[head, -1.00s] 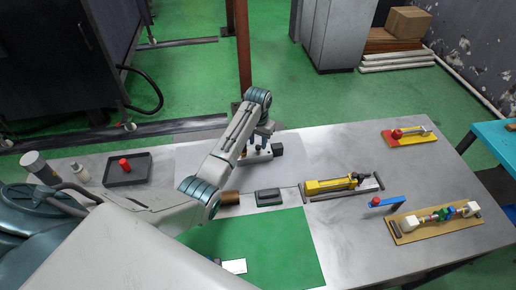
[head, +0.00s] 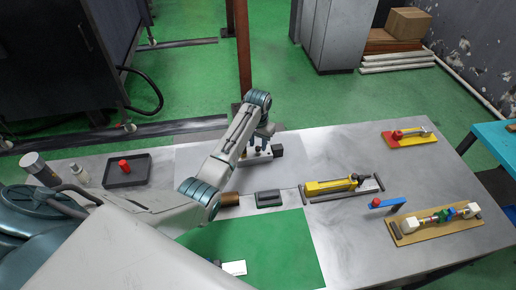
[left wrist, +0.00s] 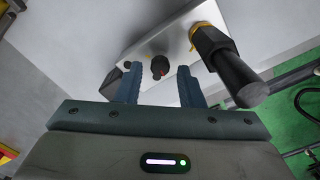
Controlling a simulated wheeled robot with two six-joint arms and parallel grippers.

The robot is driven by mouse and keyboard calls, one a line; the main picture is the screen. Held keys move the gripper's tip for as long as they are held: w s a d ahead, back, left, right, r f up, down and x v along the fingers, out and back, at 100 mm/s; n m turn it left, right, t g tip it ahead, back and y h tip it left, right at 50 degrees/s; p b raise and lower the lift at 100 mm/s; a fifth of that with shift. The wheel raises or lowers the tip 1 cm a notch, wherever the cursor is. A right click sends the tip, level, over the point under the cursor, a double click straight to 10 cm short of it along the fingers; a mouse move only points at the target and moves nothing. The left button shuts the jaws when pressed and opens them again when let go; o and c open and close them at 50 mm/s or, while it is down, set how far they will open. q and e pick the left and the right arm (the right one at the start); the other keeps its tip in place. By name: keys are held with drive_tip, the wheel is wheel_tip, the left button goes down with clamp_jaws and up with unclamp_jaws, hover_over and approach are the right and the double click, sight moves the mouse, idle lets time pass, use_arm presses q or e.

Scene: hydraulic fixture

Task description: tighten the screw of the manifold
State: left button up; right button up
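The manifold (head: 262,154) is a pale block with dark fittings on the white sheet at the table's back, partly hidden by my left arm. In the left wrist view it is a pale metal block (left wrist: 140,46) with a small dark screw knob (left wrist: 160,66) and a larger black fitting with a yellow collar (left wrist: 212,42) to the right. My left gripper (left wrist: 159,86) is open, its two fingers apart on either side of the knob in the picture; contact is not visible. In the head view the left gripper (head: 264,134) is over the manifold. My right gripper is out of view.
A dark tray (head: 127,178) with a red part stands at the left. A yellow cylinder fixture (head: 328,187), a blue lever (head: 388,203) and a wooden board with fittings (head: 438,225) are to the right. A green mat (head: 285,240) lies in front.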

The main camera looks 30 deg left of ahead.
use_arm(q)
drive_tip(key=shift+r, duration=0.35)
drive_tip(key=shift+f, duration=0.15)
drive_tip(key=shift+f+b, duration=0.5)
drive_tip(key=shift+f, duration=0.65)
